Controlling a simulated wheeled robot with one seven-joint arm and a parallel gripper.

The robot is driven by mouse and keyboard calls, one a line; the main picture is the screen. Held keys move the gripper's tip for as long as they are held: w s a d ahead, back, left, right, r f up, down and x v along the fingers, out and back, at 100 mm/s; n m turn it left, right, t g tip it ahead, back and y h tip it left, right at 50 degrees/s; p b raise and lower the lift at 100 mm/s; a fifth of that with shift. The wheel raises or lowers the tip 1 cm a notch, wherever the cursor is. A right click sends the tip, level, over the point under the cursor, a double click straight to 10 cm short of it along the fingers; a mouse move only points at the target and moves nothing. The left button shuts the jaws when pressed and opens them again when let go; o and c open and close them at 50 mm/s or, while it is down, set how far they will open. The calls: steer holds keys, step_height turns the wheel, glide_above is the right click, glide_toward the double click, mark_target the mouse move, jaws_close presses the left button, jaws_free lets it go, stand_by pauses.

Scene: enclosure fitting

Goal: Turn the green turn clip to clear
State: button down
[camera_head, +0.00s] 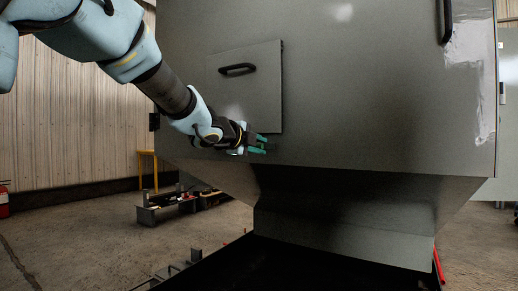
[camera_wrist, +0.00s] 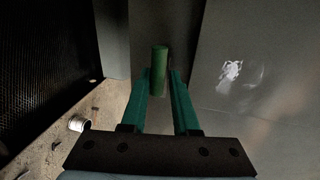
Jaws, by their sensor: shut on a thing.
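The green turn clip (camera_wrist: 159,60) shows in the wrist view as an upright, rounded green bar between my fingertips. My gripper (camera_head: 262,145) has teal fingers and is at the lower right corner of a grey panel (camera_head: 255,100) on the enclosure. In the wrist view my gripper (camera_wrist: 160,75) is closed on the clip, with one finger on each side. In the head view I cannot make out the clip apart from the fingers. The panel has a black handle (camera_head: 238,68) near its top.
The large grey enclosure (camera_head: 370,110) fills the middle and right, narrowing below into a hopper (camera_head: 345,215). A low bench with items (camera_head: 160,212) stands on the floor at left. A white cup-like thing (camera_wrist: 79,123) lies on the floor in the wrist view.

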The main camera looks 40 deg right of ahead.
steer(key=shift+s+d+f, duration=0.1)
steer(key=shift+s+f, duration=0.1)
steer(key=shift+f, duration=0.4)
steer(key=c, duration=0.9)
jaws_free()
steer(key=shift+o, duration=0.4)
steer(key=shift+w+r, duration=0.1)
steer(key=shift+r, duration=0.15)
steer(key=shift+w+r, duration=0.1)
steer(key=v, duration=1.1)
